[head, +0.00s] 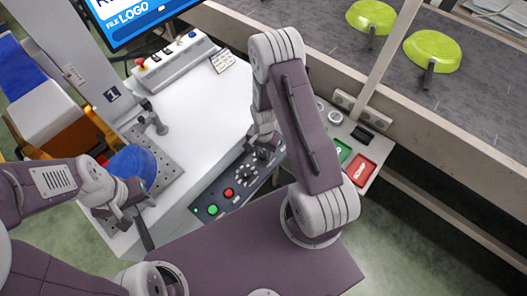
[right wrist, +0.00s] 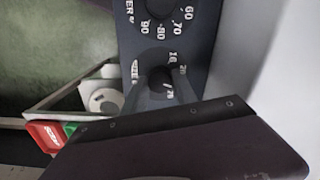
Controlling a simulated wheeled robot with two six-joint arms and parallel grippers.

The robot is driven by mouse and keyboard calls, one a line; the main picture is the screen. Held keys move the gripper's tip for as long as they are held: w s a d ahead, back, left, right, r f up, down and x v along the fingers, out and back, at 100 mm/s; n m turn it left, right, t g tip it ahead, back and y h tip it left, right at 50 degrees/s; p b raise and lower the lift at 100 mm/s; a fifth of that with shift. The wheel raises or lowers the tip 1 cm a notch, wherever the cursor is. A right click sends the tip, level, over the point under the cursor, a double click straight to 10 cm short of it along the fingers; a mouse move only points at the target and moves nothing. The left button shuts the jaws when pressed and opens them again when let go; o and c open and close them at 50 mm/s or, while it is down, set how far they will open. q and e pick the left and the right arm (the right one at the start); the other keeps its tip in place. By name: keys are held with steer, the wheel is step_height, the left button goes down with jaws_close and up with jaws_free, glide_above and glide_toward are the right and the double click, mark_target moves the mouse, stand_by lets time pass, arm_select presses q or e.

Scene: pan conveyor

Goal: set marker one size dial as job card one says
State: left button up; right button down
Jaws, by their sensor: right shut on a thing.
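Marker one, with a "1" label (head: 112,93), has a dark control panel (head: 204,192) along its front edge. My right gripper (head: 265,147) is at the panel's right end, shut on the size dial (right wrist: 160,78), seen in the right wrist view. The fingers and the tilt hide most of the dial's scale; its setting cannot be read. Above it in that view is another dial (right wrist: 160,8) with 60 to 90 showing. My left gripper (head: 122,203) is beside the blue pan (head: 133,166) on the perforated plate, by a dark handle (head: 146,234); its grip is unclear.
A small card (head: 223,61) with unreadable print lies at the table's back edge. A screen (head: 130,14) reads "FILE LOGO". Green (head: 212,210) and red (head: 229,193) buttons are on the panel. Lime green pans (head: 432,51) stand on the conveyor at right.

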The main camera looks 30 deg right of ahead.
mark_target(263, 154)
steer(key=shift+m, duration=0.5)
steer(key=c, duration=1)
jaws_free()
step_height(263, 154, up, 9)
steer(key=p, duration=0.1)
